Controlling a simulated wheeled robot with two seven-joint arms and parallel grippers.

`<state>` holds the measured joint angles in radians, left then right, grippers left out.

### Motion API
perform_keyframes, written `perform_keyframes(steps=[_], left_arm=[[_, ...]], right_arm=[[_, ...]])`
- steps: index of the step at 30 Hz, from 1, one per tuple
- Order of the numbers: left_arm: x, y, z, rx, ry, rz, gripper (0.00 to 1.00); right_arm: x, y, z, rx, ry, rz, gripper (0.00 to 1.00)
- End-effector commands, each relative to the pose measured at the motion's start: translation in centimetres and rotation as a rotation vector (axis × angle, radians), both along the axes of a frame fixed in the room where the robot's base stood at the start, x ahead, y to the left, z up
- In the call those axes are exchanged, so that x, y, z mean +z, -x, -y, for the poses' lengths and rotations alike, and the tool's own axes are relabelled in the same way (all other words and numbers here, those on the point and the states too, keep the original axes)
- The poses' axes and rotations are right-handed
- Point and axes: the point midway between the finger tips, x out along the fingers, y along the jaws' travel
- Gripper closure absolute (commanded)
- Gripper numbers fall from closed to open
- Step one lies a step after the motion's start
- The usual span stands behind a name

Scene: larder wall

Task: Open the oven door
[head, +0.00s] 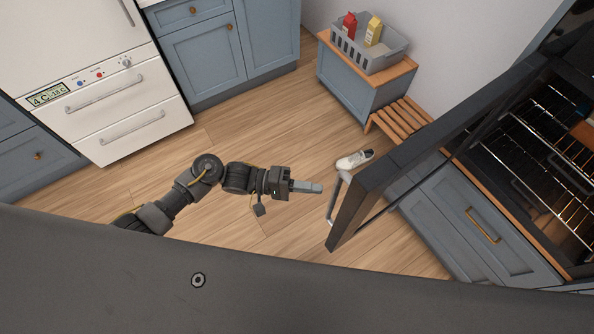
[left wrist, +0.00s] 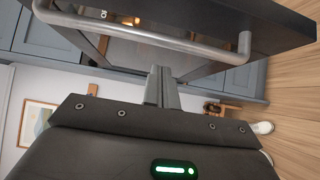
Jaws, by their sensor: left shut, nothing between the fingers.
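The oven door (head: 372,192) is a dark panel on the right of the head view. It stands swung open, with the oven's interior and wire racks (head: 535,150) exposed behind it. Its metal handle (head: 333,200) is on the face towards my left gripper. My left gripper (head: 318,188) is shut and empty, pointing at the handle with its tips close to it. In the left wrist view the handle bar (left wrist: 150,40) crosses above the shut fingers (left wrist: 160,85); whether they touch is unclear. My right gripper is not in view.
A white shoe (head: 353,160) lies on the floor near the door, by a slatted wooden rack (head: 400,122). A grey crate (head: 372,50) with cartons sits on a low cabinet. A white fridge (head: 100,90) stands at upper left. The middle floor is clear.

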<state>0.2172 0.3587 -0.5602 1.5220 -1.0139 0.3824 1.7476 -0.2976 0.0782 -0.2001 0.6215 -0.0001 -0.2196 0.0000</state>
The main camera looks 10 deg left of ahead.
Motion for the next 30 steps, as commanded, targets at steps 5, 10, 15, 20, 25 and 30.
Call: perform_keyframes(steps=[5,10,15,20,25,30], left_arm=[[-0.1,0.0,-0.1,0.001,0.0,0.0,1.0],[-0.1,-0.1,-0.3,0.003,-0.001,0.0,1.0],[0.0,-0.8,-2.2,0.007,-0.004,0.0,1.0],[-0.6,-1.0,-5.7,0.013,-0.005,0.0,1.0],[-0.5,-0.2,-9.1,0.005,-0.003,0.001,1.0],[-0.3,0.4,-11.7,0.002,-0.003,0.0,1.0]], right_arm=[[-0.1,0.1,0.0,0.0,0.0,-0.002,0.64],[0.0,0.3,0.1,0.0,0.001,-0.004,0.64],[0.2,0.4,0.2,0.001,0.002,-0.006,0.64],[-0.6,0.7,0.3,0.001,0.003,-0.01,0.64],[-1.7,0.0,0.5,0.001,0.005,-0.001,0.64],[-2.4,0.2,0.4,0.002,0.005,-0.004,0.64]])
